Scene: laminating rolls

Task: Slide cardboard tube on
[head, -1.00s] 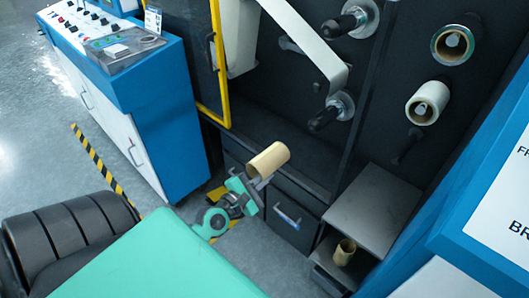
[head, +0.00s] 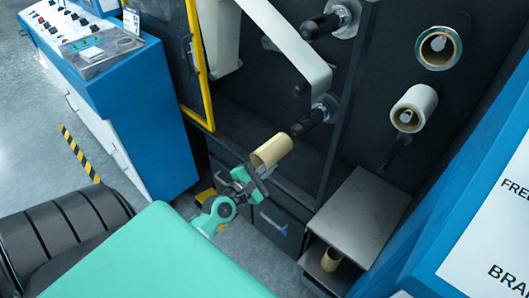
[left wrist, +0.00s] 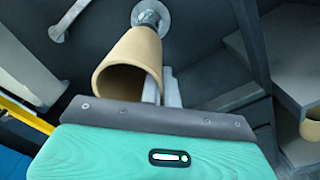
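My left gripper (head: 262,172) is shut on a tan cardboard tube (head: 272,150), which is tilted up to the right. The tube's far end is right by the tip of the lower black spindle (head: 311,121) on the machine. I cannot tell whether they touch. In the left wrist view the tube (left wrist: 130,62) shows its open near end, and a round metal flange (left wrist: 152,16) shows behind its far end. The gripper's fingers (left wrist: 165,88) are partly hidden behind the tube and the grey wrist edge. My right gripper is not in view.
An upper black spindle (head: 322,25) sits above, with a white web (head: 290,40) running down near it. Two rolls (head: 439,47) (head: 414,107) are mounted at right. Another tube (head: 331,259) stands in the shelf unit (head: 362,215). Blue cabinets flank both sides.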

